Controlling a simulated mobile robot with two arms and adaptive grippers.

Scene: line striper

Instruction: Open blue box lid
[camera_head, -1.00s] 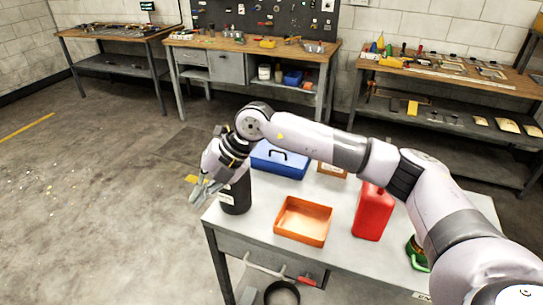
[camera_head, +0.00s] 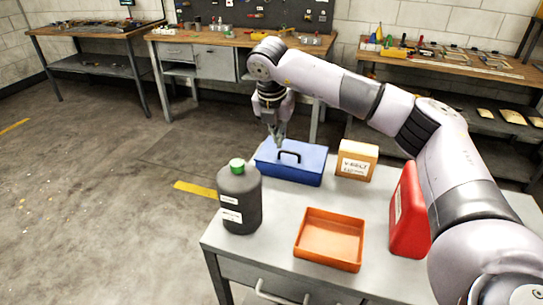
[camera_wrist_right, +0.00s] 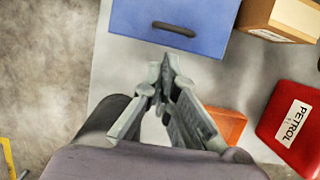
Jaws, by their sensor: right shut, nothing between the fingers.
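The blue box (camera_head: 310,173) stands at the back left of the grey table, with its lid down and a dark handle (camera_head: 289,154) on top. The box (camera_wrist_right: 208,38) and its handle (camera_wrist_right: 174,28) also show at the top of the right wrist view. My right gripper (camera_head: 278,138) points down at the back left part of the box, close to the handle. Its fingers are shut and empty in the wrist view (camera_wrist_right: 167,72). I cannot tell if the fingertips touch the lid. My left gripper is not in view.
A dark bottle with a green cap (camera_head: 240,200) stands left of the box, near the table's edge. An orange tray (camera_head: 330,262), a red petrol can (camera_head: 408,215) and a cardboard V-belt box (camera_head: 357,160) share the table. Bare tabletop (camera_head: 285,208) lies between them.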

